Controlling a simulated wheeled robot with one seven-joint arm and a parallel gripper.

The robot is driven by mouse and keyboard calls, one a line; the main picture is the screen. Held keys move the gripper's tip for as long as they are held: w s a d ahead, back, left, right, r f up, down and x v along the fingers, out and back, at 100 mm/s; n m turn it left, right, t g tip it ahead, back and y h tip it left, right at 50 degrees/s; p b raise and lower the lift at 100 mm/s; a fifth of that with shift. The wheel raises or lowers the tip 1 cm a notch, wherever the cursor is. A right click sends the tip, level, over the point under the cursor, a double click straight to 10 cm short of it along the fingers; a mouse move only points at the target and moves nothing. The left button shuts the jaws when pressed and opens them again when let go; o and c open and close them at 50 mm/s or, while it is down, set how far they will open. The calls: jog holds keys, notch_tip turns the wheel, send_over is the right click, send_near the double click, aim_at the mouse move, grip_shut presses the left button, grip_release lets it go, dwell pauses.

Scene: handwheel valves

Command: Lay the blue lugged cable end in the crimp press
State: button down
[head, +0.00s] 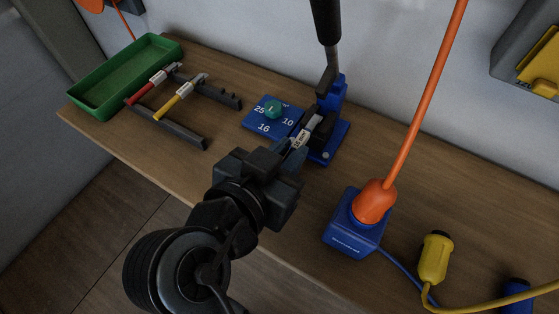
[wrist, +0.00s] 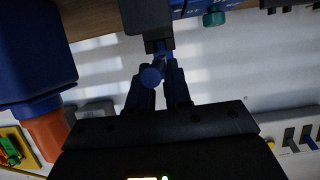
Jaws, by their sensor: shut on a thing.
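The crimp press (head: 333,103) stands on the bench, blue with a dark lever raised at the back. My gripper (head: 292,152) is at its front side, shut on the blue lugged cable end (wrist: 151,76). In the wrist view the blue round end shows between my two fingers (wrist: 160,88), in line with the dark press part (wrist: 147,16) above. In the head view a pale labelled piece (head: 303,137) shows past the fingertips, at the press jaws. Whether the lug rests inside the jaws cannot be told; fingers hide most of the cable.
Red (head: 151,88) and yellow (head: 178,100) cable ends lie on a dark rack (head: 180,133) beside a green tray (head: 120,75). A blue dial plate (head: 264,128) with a teal knob is left of the press. A blue box with an orange plug (head: 375,200) stands to the right, near a yellow connector (head: 434,258).

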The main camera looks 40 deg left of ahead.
aim_at(297, 146)
jog(key=shift+w+a, duration=0.15)
jog(key=shift+w, duration=0.5)
jog(key=shift+w+a, duration=0.15)
jog(key=shift+w, duration=0.45)
jog(key=shift+w+f, duration=0.15)
jog(key=shift+f, duration=0.05)
jog(key=shift+f+b, duration=0.6)
jog(key=shift+f+b, duration=0.4)
jog(key=shift+f, duration=0.1)
jog(key=c, duration=1)
grip_release()
jog(key=shift+v, duration=3.95)
